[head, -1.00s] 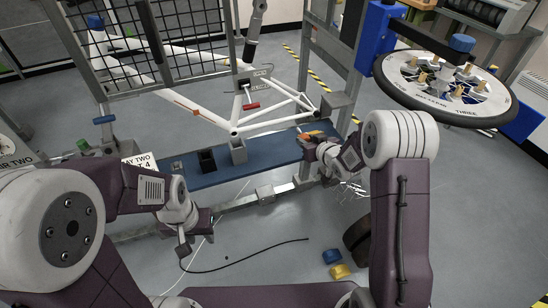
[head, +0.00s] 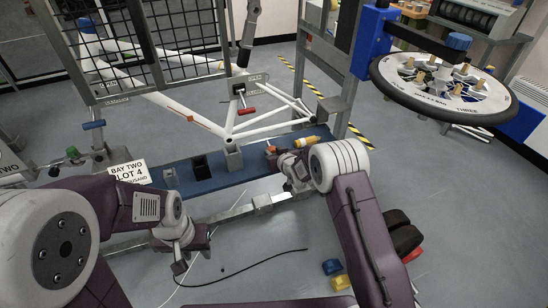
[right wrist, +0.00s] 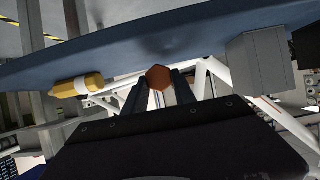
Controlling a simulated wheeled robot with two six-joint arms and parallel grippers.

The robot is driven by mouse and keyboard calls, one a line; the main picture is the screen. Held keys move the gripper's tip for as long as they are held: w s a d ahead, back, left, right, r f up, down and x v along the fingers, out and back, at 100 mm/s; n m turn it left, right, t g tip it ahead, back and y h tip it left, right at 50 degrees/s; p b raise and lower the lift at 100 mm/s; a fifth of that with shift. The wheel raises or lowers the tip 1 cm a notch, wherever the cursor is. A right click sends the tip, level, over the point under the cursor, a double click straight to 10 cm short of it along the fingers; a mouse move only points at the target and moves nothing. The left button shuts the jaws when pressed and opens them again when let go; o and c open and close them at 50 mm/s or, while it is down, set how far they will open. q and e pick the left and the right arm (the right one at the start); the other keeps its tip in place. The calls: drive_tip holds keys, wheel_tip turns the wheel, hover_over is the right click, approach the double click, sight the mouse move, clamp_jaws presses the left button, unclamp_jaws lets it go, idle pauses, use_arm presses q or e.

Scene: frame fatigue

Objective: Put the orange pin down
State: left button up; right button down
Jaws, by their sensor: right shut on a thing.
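The orange pin (right wrist: 158,77) shows its six-sided end between the two dark fingers of my right gripper (right wrist: 156,92) in the right wrist view. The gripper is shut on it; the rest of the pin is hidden. I cannot tell whether the pin touches the bench. My left gripper (head: 180,266) hangs low in front of the bench, and its finger gap is not clear.
A yellow-orange cylinder with a pale band (head: 303,142) lies on the bench to the right of the pin. A grey block (head: 234,158) and a black box (head: 201,166) stand to the left. The white frame (head: 200,120) is behind. Blue and yellow blocks (head: 333,267) lie on the floor.

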drive_tip(key=shift+f, duration=0.85)
drive_tip(key=shift+w+r, duration=0.1)
use_arm(q)
drive_tip(key=shift+f, duration=0.25)
drive_tip(key=shift+f, duration=0.1)
use_arm(e)
drive_tip(key=shift+f, duration=0.2)
drive_tip(key=c, duration=1)
unclamp_jaws()
drive_tip(key=shift+r, duration=0.1)
